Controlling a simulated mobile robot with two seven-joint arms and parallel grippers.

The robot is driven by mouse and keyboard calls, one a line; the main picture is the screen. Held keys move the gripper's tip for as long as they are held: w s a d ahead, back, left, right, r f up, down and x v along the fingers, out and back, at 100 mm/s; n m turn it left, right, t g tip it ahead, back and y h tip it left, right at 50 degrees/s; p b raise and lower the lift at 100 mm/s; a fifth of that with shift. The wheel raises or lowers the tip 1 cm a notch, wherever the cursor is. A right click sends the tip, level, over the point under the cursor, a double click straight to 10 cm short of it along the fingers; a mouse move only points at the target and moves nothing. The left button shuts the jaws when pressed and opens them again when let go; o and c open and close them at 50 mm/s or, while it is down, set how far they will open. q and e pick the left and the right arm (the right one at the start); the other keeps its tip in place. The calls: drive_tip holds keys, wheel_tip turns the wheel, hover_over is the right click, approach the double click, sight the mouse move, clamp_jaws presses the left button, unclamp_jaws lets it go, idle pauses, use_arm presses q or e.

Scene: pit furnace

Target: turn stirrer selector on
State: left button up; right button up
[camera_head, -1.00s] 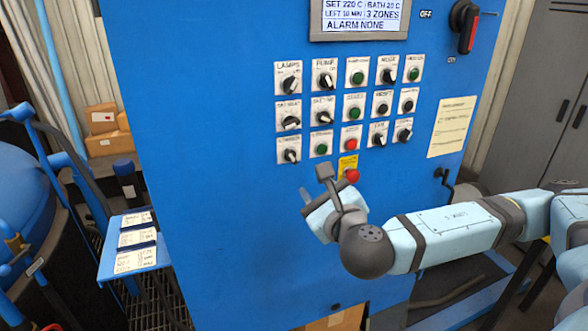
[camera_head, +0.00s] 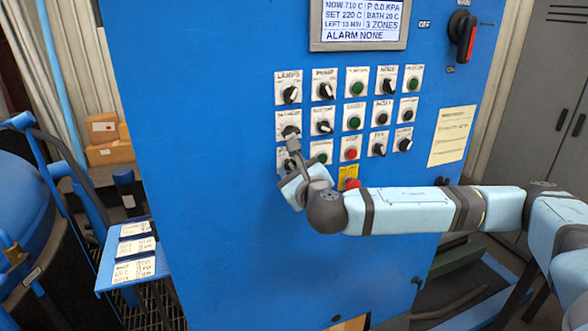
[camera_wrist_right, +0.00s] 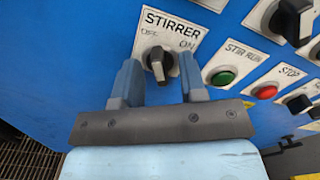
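The stirrer selector (camera_wrist_right: 157,62) is a dark rotary knob on a white plate marked STIRRER, with OFF at left and ON at right. Its handle looks near upright, leaning slightly toward OFF. My right gripper (camera_wrist_right: 158,80) is open, with one finger on each side of the knob's lower part. Contact cannot be told. In the head view the right gripper (camera_head: 292,145) is in front of the panel's lower left, and the stirrer plate (camera_head: 281,158) is mostly hidden behind it. My left gripper is not in view.
A green STIR RUN button (camera_wrist_right: 222,77) and a red STOP button (camera_wrist_right: 265,91) sit to the right of the selector. Other knobs and buttons fill the blue panel (camera_head: 200,180). A red emergency button (camera_head: 351,183) is close to my right forearm.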

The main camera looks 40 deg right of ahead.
drive_tip(key=c, duration=0.6)
clamp_jaws()
drive_tip(key=m, duration=0.6)
drive_tip(key=shift+m, duration=0.3)
drive_tip(key=m, duration=0.5)
drive_tip(key=shift+d, duration=0.1)
